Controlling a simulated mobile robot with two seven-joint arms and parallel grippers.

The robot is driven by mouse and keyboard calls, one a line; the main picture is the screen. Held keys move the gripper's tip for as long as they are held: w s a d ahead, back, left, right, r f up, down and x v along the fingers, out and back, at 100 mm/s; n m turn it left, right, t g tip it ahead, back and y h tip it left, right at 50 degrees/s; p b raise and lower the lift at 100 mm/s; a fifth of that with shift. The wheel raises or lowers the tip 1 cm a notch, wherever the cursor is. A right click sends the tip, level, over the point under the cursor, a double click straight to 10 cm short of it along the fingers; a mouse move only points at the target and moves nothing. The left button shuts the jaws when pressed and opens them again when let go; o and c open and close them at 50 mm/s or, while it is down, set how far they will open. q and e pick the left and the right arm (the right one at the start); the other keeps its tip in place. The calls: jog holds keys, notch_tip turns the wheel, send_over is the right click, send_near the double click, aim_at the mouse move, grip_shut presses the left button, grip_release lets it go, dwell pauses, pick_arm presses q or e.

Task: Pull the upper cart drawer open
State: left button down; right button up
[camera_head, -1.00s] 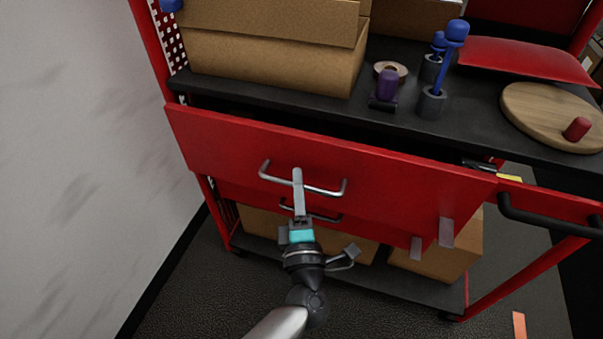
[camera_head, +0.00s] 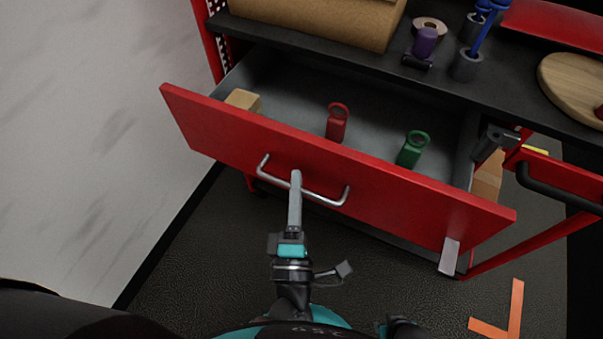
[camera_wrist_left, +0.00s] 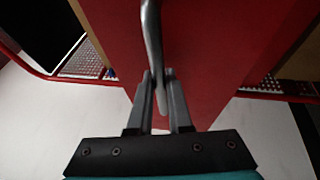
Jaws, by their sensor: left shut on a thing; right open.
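The upper cart drawer (camera_head: 240,140) stands well out from the red cart, its grey inside showing. Its silver bar handle (camera_head: 325,200) is on the red front. My left gripper (camera_head: 295,180) is shut on this handle. In the left wrist view, the fingers (camera_wrist_left: 160,95) lie on both sides of the handle bar (camera_wrist_left: 152,40), in front of the red drawer face.
A red ringed object (camera_head: 337,124), a green ringed one (camera_head: 411,150) and a tan block (camera_head: 243,100) lie in the drawer. The black cart top (camera_head: 330,60) holds a cardboard box (camera_head: 310,22) and tools. A wall (camera_head: 80,130) stands at left.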

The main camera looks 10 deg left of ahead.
pick_arm(q)
jog(key=shift+s, duration=0.15)
jog(key=c, duration=0.8)
grip_release()
jog(key=shift+c, duration=0.2)
